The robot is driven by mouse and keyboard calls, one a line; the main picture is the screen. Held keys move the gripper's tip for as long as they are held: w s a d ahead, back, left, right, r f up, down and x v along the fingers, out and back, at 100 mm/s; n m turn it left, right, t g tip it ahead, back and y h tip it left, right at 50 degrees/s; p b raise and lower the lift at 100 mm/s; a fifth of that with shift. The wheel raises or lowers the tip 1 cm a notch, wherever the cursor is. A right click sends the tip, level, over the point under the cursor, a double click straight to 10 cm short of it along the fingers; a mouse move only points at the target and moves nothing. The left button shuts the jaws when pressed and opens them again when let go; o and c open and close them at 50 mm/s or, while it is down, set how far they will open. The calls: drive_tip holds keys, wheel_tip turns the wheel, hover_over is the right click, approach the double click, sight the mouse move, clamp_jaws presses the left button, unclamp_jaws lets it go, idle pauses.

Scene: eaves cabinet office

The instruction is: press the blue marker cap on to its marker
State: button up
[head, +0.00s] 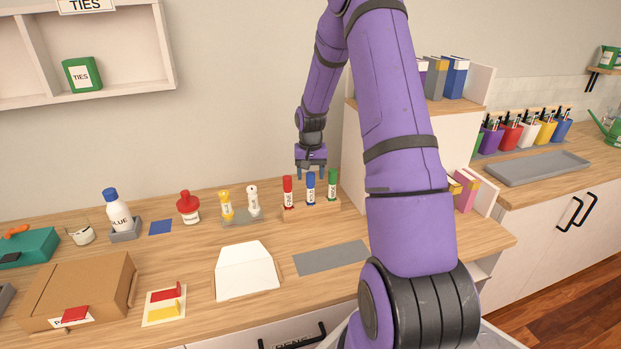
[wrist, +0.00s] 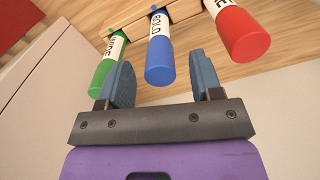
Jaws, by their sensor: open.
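The blue marker (head: 311,194) stands upright with a white label in a low wooden rack, between a red marker (head: 288,192) and a green marker (head: 333,185). Its blue cap (head: 311,178) is on top; I cannot tell how fully it is seated. My gripper (head: 311,175) points down just above the blue marker, open and empty. In the wrist view the blue cap (wrist: 160,65) shows between the two finger pads, with a gap on each side. The green marker (wrist: 101,72) and red marker (wrist: 240,35) lie outside the fingers.
Left of the rack stand white (head: 253,200) and yellow (head: 226,205) bottles, a red-capped jar (head: 188,207) and a glue bottle (head: 117,213). A grey mat (head: 331,257) and an envelope (head: 247,270) lie in front. A white shelf unit (head: 395,130) is close on the right.

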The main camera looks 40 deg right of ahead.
sight(310, 174)
wheel_tip(310, 174, up, 9)
drive_tip(key=shift+f, duration=0.1)
drive_tip(key=shift+a, duration=0.1)
idle(0.6)
drive_tip(key=s+a+r+n+t+h, duration=0.1)
drive_tip(key=s+a+r+n, duration=0.1)
drive_tip(key=s+a+r, duration=0.5)
drive_tip(key=s+a+r+n+t, duration=0.1)
drive_tip(key=s+a+r+n, duration=0.15)
drive_tip(key=a+r, duration=0.8)
drive_tip(key=s+a+r+n+t, duration=0.1)
drive_tip(key=s+a, duration=0.2)
drive_tip(key=s, duration=0.3)
drive_tip(key=s+a+r+n+t, duration=0.1)
drive_tip(key=s+a, duration=0.3)
drive_tip(key=s, duration=0.3)
drive_tip(key=s+a+r+n+t+y, duration=0.1)
drive_tip(key=s+a+r, duration=0.1)
drive_tip(key=s, duration=0.4)
drive_tip(key=shift+s+a, duration=0.3)
drive_tip(key=shift+a, duration=0.35)
drive_tip(key=shift+r+n, duration=0.1)
drive_tip(key=shift+n, duration=0.15)
drive_tip(key=shift+c, duration=0.3)
